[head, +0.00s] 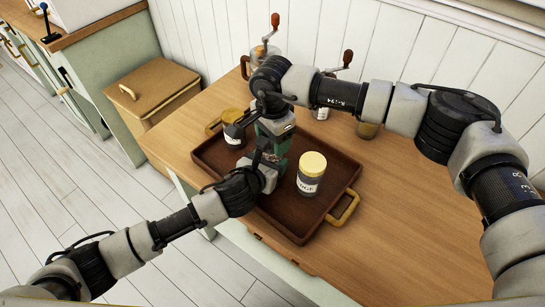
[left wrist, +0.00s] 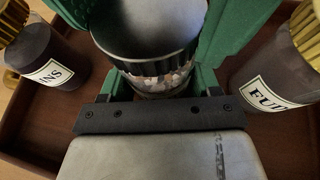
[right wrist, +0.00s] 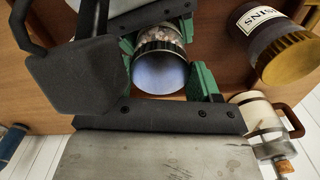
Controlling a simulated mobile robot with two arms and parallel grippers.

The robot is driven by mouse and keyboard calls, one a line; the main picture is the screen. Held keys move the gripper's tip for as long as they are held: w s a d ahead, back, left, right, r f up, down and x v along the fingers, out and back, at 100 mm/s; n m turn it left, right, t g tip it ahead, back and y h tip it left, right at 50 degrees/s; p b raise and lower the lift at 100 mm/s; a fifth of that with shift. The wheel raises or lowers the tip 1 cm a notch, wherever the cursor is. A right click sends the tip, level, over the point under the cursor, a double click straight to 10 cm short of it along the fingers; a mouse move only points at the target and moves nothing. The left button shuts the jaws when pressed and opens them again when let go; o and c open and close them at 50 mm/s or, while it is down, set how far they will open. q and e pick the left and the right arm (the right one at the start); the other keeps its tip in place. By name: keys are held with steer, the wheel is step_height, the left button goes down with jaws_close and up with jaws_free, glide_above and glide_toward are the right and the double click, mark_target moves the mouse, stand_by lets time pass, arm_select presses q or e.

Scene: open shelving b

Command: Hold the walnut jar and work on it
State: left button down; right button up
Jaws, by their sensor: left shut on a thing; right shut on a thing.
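The walnut jar has a silver ribbed lid and nut-like pieces in its clear body. Its lid (left wrist: 145,35) and part of its body (left wrist: 160,82) show in the left wrist view, and the lid (right wrist: 160,74) also shows in the right wrist view. In the head view the jar is mostly hidden by my grippers over the brown tray (head: 300,227). My left gripper (head: 276,166) is shut on the jar from the front left. My right gripper (head: 272,132) is shut on it from above. Green fingers of both surround the jar; whether the lid has turned cannot be told.
A fudge jar (head: 311,174) with yellow lid stands on the tray to the right, close to my grippers. A raisins jar (head: 234,136) stands on the left. Jars and crank-handled grinders (head: 346,60) stand behind. The wooden tabletop (head: 400,215) is clear at the right.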

steer(key=o, duration=1)
steer(key=shift+r, duration=2.3)
steer(key=shift+r, duration=0.1)
step_height(320, 180, up, 3)
steer(key=n, duration=0.3)
steer(key=shift+r, duration=0.1)
